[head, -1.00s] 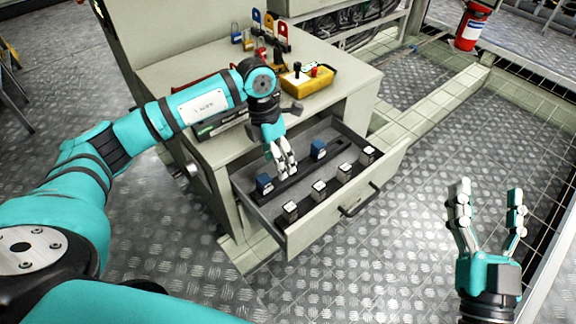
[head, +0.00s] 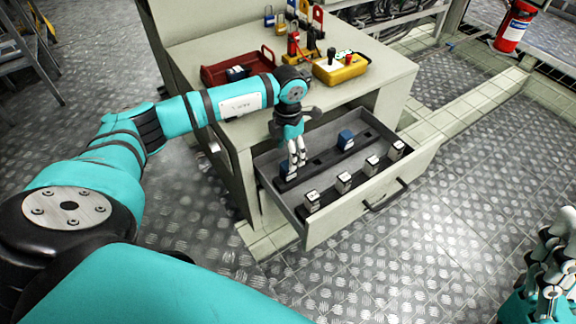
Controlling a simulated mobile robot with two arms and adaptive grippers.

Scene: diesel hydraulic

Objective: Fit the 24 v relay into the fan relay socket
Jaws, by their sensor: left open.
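An open drawer (head: 327,228) holds two blue relays and a front row of several clear-cased relays (head: 344,182). Their labels are too small to tell which is the 24 V one. One blue relay (head: 346,139) stands in the back strip, apart from my grippers. The other blue relay (head: 284,171) stands at the strip's left end, partly hidden by my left gripper (head: 297,163). That gripper points down, open, with its fingertips right at this relay; contact is unclear. My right gripper (head: 555,268) is at the lower right edge, partly cut off. I cannot make out the fan relay socket.
A red tray (head: 213,76) with dark items, a yellow control box (head: 341,71) and several padlocks (head: 281,24) are on the cabinet top (head: 385,76). The drawer handle (head: 388,197) sticks out in front. The floor ahead is clear.

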